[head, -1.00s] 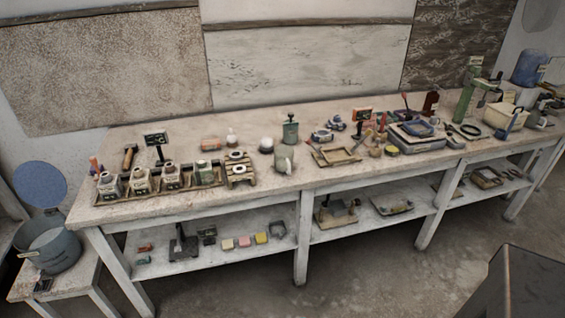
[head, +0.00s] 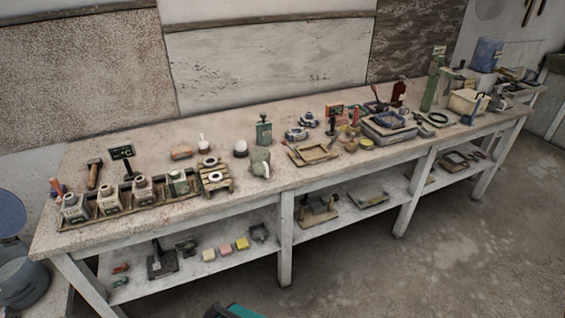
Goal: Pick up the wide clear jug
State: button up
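I cannot make out a plainly clear, wide jug in the head view. A squat grey-green jug-like vessel (head: 260,161) stands upright near the front edge of the long workbench (head: 330,178), around its middle. A small greyish jug-like vessel (head: 497,102) stands near the far right end. A large bluish bottle (head: 487,55) is upright at the back right. These are too small to tell which, if any, is the wide clear jug. My gripper is not in view.
A tray of several labelled bottles (head: 108,207) fills the bench's left end. A cream tub (head: 467,102) and a green column (head: 432,80) stand at the right. The lower shelf (head: 205,262) holds small blocks and tools. Floor (head: 470,240) is open at the right front.

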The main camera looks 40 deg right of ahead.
aim_at(260, 158)
jog(key=z, duration=1)
jog(key=k, duration=0.95)
jog(key=i, duration=0.75)
jog(key=z, duration=0.05)
